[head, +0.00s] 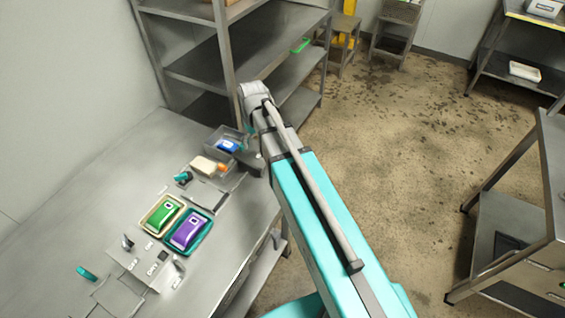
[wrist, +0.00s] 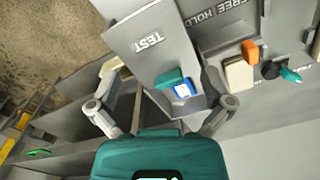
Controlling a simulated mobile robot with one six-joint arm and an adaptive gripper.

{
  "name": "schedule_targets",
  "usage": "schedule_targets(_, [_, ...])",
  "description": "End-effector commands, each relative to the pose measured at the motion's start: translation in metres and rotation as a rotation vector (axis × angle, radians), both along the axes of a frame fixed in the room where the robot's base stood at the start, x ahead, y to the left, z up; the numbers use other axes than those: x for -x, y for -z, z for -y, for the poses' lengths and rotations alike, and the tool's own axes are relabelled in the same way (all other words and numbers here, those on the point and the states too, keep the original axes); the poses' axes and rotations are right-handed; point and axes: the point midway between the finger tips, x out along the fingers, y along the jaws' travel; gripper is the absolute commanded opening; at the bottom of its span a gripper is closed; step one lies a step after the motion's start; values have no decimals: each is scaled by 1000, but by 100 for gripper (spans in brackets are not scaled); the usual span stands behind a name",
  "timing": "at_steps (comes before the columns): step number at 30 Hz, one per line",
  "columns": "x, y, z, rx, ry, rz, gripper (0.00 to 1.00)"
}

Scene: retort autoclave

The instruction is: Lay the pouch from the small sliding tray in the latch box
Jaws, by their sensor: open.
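A blue pouch (wrist: 182,90) with a white label lies in a small grey compartment beside a grey plate (wrist: 145,45) marked TEST. A teal piece (wrist: 168,78) partly covers the pouch. In the head view the blue pouch (head: 228,146) shows in a grey open-topped holder (head: 215,134). I cannot tell for sure which part is the sliding tray and which is the latch box. A cream block (wrist: 238,73) with an orange piece (wrist: 250,51) sits beside it. My gripper (wrist: 163,74) is open and empty, its fingers apart on either side of the blue pouch in the picture.
On the bench, a green pouch (head: 161,213) lies in a cream tray and a purple pouch (head: 188,231) in a teal tray. A knob with a teal handle (wrist: 290,74) stands near the cream block. Metal shelving (head: 195,68) rises behind.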

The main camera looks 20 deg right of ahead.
Motion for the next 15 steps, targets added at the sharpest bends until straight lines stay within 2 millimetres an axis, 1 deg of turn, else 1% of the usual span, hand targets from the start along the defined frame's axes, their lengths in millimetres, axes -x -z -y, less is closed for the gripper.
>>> schedule_targets(1, [31, 0, 14, 0, 57, 0, 100])
schedule_targets(3, [55, 0, 27, 0, 133, 0, 100])
schedule_targets(6, [85, 0, 41, 0, 226, 0, 100])
schedule_targets(10, [110, 0, 52, 0, 311, 0, 100])
schedule_targets(12, [118, 0, 55, 0, 339, 0, 100])
schedule_targets(15, [122, 0, 57, 0, 360, 0, 100])
